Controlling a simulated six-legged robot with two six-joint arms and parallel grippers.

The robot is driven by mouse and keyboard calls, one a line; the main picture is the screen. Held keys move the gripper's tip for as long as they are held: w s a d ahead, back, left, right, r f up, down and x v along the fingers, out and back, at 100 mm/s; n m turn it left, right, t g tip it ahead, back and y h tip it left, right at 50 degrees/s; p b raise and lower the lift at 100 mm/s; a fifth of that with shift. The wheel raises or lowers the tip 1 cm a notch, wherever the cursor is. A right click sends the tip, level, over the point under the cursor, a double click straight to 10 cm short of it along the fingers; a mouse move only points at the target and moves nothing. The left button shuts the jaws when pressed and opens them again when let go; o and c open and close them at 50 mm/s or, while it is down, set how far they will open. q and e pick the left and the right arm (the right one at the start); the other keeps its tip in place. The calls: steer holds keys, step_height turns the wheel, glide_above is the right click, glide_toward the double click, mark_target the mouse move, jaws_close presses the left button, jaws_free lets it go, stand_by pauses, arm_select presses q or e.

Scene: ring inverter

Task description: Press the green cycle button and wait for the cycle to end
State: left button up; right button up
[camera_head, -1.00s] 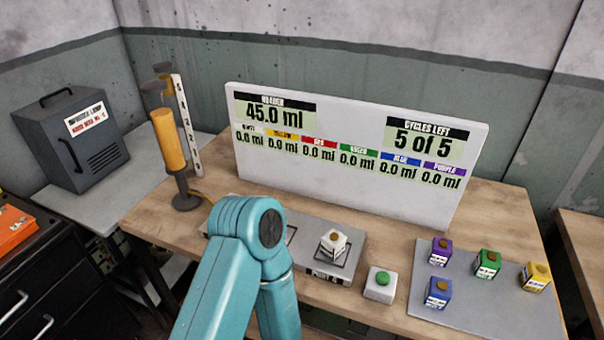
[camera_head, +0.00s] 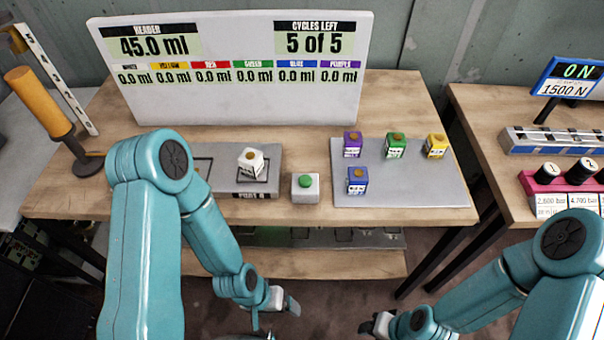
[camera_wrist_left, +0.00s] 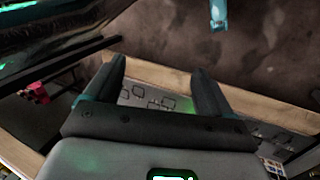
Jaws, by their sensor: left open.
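My left gripper (camera_head: 292,306) is low in front of the table, below and apart from the button. In the left wrist view its two fingers (camera_wrist_left: 160,85) are spread with nothing between them. My right gripper (camera_head: 372,325) is at the bottom of the head view; its jaws are too small to read. The display board (camera_head: 235,95) reads header 45.0 ml, cycles left 5 of 5, and 0.0 ml for every colour.
A white bottle (camera_head: 251,162) stands on the grey port plate (camera_head: 230,187) left of the button. A grey tray (camera_head: 420,188) at right holds purple, green, yellow and blue bottles. An orange cylinder (camera_head: 40,103) stands at the left. Another table with a press display (camera_head: 567,78) is at right.

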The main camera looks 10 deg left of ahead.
stand_by(0.4)
arm_select(q)
jaws_close()
stand_by(1.6)
